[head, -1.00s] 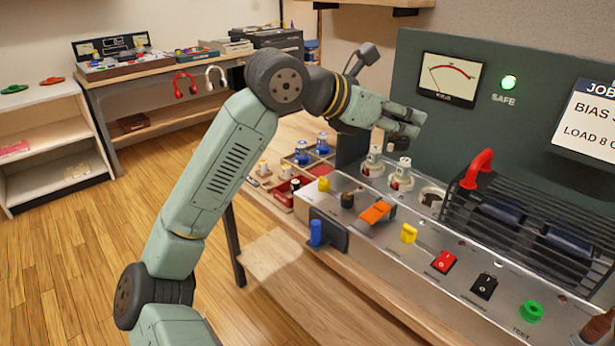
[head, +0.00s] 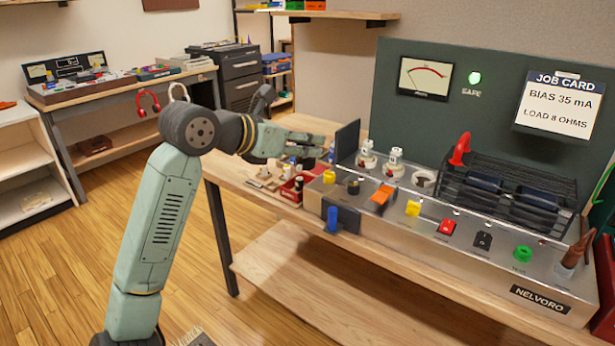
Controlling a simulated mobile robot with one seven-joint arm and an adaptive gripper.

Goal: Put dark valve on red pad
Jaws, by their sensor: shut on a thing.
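My gripper (head: 308,146) is at the end of the arm, over the bench area left of the amplifier. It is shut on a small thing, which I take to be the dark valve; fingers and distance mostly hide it. Below the gripper are small red holders (head: 290,191) with a dark-topped piece standing among them. I cannot tell which red surface is the red pad. Two white-based valves, a left one (head: 366,157) and a right one (head: 395,160), stand in sockets on the amplifier top. The round socket (head: 423,179) beside them looks empty.
The amplifier chassis (head: 560,285) carries coloured switches and a black wire cage (head: 515,195). A dark upright plate (head: 347,141) stands at its left end, close to my gripper. Small blue-and-white valves stand near the holders.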

